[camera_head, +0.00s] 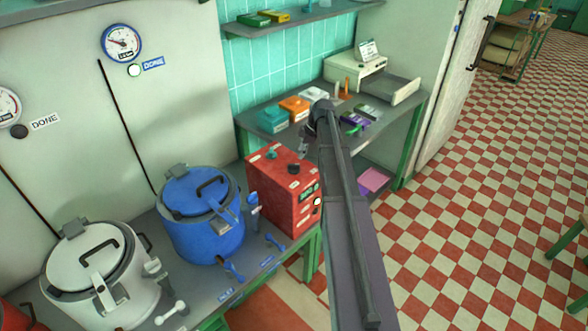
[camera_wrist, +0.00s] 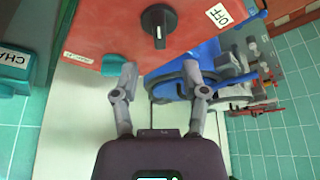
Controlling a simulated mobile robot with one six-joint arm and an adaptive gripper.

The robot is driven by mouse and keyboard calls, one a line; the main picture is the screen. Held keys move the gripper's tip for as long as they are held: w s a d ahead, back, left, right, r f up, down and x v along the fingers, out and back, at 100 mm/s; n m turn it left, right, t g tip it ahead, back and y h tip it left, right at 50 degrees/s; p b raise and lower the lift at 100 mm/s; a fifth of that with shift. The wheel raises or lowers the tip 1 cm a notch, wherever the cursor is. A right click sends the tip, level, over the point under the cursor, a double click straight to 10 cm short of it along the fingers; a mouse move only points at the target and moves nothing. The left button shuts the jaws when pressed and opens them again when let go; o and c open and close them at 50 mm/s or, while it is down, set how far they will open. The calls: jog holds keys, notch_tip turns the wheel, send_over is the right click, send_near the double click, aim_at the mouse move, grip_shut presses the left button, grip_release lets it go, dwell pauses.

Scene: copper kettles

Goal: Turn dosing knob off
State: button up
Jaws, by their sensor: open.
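The red dosing box (camera_head: 285,190) stands on the grey counter. A black knob (camera_head: 293,168) sits on its top; in the wrist view the knob (camera_wrist: 158,22) is near the upper middle, with its ridge running roughly up and down the picture. A white OFF label (camera_wrist: 218,14) is to the right of the knob, and another small label (camera_wrist: 78,57) is to the lower left. My gripper (camera_wrist: 160,70) is open and empty, its fingertips apart from the knob and below it in the picture. In the head view my gripper (camera_head: 305,145) is just behind the box.
A teal button (camera_wrist: 113,65) on the box is close to my left fingertip. The blue kettle (camera_head: 202,215) and white kettle (camera_head: 100,275) stand left of the box.

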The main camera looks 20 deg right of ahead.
aim_at(294, 164)
jog(key=shift+b+x, duration=2.9)
jog(key=shift+x, duration=0.55)
grip_shut()
